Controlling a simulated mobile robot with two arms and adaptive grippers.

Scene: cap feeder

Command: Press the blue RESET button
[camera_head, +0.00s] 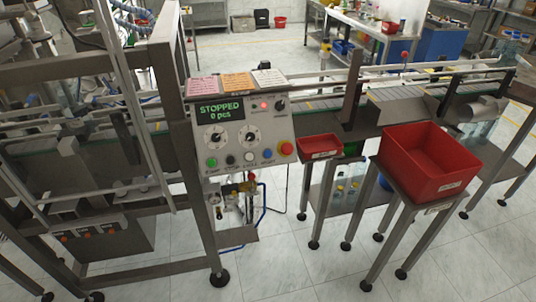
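The blue button (267,153) sits in the bottom row of the grey control panel (238,148), between a white button (249,157) and a red emergency stop on yellow (286,148). A green button (212,162) and a black button (231,159) are further left in that row. The labels under the buttons are too small to read. The panel's display (219,111) reads "STOPPED" and "0 pcs". Neither of my grippers is in view, and nothing covers the panel's face.
A small red bin (320,145) stands just right of the panel. A large red bin (432,164) sits on a stand further right. A metal frame post (178,130) rises at the panel's left. The tiled floor (300,270) in front is clear.

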